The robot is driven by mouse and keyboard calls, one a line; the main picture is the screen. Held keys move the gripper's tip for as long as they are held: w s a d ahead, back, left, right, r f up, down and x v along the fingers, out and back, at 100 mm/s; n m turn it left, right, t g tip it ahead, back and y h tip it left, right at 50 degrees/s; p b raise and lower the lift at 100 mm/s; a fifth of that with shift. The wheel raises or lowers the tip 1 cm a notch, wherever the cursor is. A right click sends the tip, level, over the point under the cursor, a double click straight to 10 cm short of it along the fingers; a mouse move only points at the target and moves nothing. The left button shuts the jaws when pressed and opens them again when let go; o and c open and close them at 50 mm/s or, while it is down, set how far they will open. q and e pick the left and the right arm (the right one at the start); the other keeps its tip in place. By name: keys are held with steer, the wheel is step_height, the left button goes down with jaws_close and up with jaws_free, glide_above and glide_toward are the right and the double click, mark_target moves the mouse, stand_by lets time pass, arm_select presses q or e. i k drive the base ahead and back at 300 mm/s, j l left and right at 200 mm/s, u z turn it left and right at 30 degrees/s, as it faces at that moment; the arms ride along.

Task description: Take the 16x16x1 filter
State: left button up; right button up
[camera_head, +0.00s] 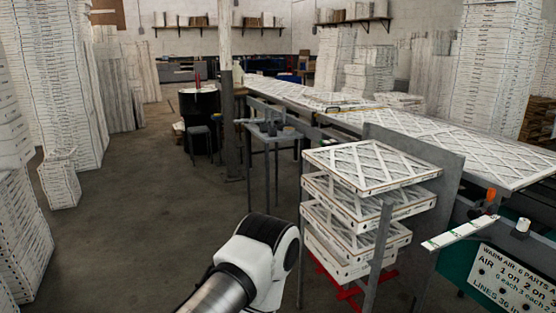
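A stack of several white-framed filters with lattice faces stands right of centre; the top filter (372,165) lies flat, face up. A second filter (366,203) and others sit below it, offset from one another, on a red-footed stand (345,290) with grey uprights. I cannot read any size print, so I cannot tell which filter is 16x16x1. One of my arms, white with a dark grey link, shows at the bottom middle, left of the stack and apart from it. Neither gripper is in view.
A long table (520,172) covered with filters runs behind the stack. A grey post (382,250) stands before the stack, and a grey panel (440,200) behind it. A teal machine with a sign (515,280) is at right. Tall filter piles (62,80) line the left; the floor between is clear.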

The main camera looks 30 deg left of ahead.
mark_target(367, 168)
steer(key=u, duration=0.45)
steer(key=i+j, duration=0.2)
steer(key=i+j+z, duration=0.1)
steer(key=j, duration=0.3)
steer(key=i+j, duration=0.25)
steer(key=i+j+z, duration=0.1)
steer(key=j, duration=0.3)
steer(key=i+j, duration=0.25)
steer(key=i+j+z, duration=0.1)
steer(key=j, duration=0.35)
